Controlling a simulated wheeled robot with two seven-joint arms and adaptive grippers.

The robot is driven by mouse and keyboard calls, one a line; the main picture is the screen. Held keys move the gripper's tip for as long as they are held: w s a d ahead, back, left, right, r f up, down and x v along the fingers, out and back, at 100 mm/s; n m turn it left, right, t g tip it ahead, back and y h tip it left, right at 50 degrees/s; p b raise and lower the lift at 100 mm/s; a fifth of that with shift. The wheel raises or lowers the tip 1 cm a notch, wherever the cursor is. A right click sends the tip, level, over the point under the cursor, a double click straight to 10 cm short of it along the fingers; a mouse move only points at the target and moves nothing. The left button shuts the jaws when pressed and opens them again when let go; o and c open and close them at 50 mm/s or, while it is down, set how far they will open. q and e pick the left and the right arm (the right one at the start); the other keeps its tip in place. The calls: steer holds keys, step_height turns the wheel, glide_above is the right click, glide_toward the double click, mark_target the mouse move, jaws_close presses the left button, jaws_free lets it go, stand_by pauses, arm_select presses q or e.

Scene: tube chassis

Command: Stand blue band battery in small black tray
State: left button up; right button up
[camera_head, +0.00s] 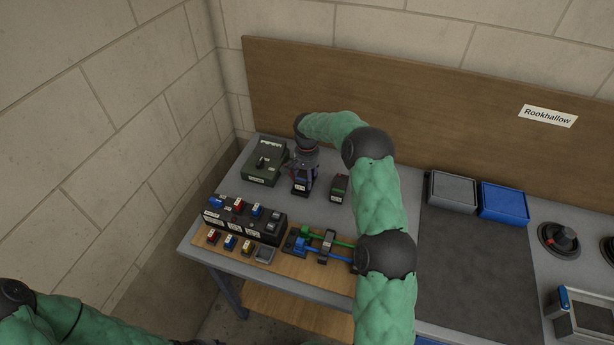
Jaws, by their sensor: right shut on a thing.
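My right gripper (303,170) points down over the back left of the table and is shut on a small dark block with a bluish band and a white label, which I take for the blue band battery (301,187). The battery is upright and partly covered by the fingers. I cannot tell whether it touches the surface.
A green-banded dark block (339,188) stands just right of the battery. A dark green box (264,162) is to its left. A black rack (245,221) with coloured parts is in front. Grey (452,191) and blue (503,203) trays stand right, beyond my right arm.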

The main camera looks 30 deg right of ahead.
steer(key=shift+f, duration=0.2)
steer(key=o, duration=1.4)
steer(key=shift+f, duration=0.1)
steer(key=shift+r+p, duration=2.85)
steer(key=shift+r, duration=2.75)
